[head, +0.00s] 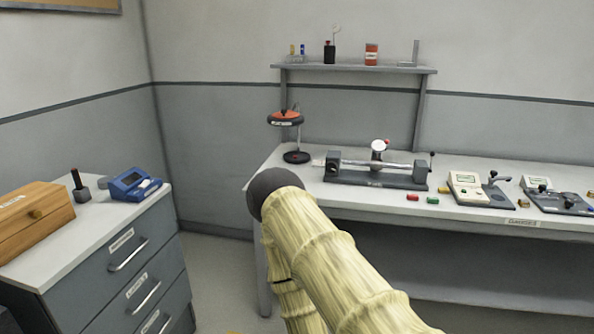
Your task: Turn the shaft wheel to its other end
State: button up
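A metal shaft (350,164) lies level between two end posts on a dark base (400,182) on the workbench. A white round part (378,150) with a red tip stands at its middle, and a thin dark handle (431,160) rises at its right end. To the left, an upright stand (297,156) carries a round orange and black part (285,118). I cannot tell which of these parts is the shaft wheel. My arm, in a pale yellow sleeve with a dark round joint, rises in front of the bench. My gripper is not in view.
Gauge units (468,188) stand on the bench's right, near small red and green pieces (413,197). A shelf (350,69) with small items is above. A grey drawer cabinet (118,268) at left bears a wooden box (30,222) and a blue device (132,184). Floor shows between.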

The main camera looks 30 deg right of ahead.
aim_at(332, 167)
jog(key=u, duration=0.45)
jog(key=i, duration=0.65)
jog(key=z, duration=1.15)
